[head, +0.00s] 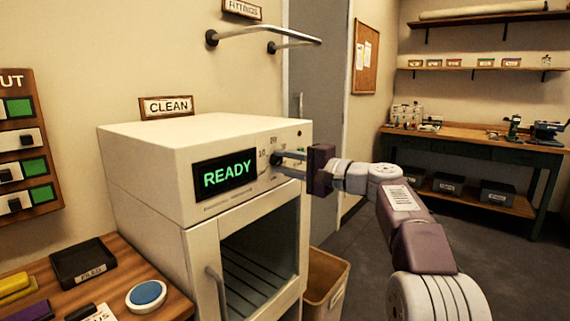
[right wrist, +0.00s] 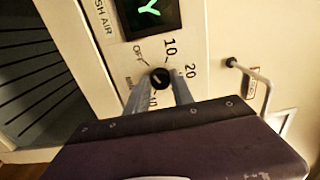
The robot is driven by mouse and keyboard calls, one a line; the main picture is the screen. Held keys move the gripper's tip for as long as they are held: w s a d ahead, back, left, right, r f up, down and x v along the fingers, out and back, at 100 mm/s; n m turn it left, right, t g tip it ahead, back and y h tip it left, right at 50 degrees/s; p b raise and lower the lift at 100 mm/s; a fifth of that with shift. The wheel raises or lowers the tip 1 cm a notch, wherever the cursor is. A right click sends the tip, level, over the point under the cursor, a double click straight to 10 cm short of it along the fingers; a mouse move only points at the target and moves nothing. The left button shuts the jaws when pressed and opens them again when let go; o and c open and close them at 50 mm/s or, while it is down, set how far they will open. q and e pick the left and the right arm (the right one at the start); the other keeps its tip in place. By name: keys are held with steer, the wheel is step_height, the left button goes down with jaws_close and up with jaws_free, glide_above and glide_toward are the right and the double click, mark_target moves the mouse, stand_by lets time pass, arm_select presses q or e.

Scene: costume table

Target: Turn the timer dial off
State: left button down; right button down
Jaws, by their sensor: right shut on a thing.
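The timer dial (right wrist: 159,78) is a small black knob on the front panel of the cream cabinet (head: 150,175). In the right wrist view, printed marks ring it, among them OFF, 10 and 20. A pale mark shows on the knob, but I cannot tell surely which label it points at. My right gripper (head: 277,164) reaches the panel from the right, its two fingers on either side of the dial and shut on it. The right wrist view also shows these fingers (right wrist: 158,90). The display (head: 226,174) reads READY in green. My left gripper is not in view.
A glass-fronted door (head: 258,250) with a handle is below the panel. A bin (head: 327,280) stands right of the cabinet. A wooden counter with a blue round button (head: 147,295) and a black tray (head: 83,262) is at left. A workbench (head: 475,143) stands behind.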

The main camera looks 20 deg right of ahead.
steer(key=c, duration=1.1)
jaws_free()
steer(key=v, duration=0.9)
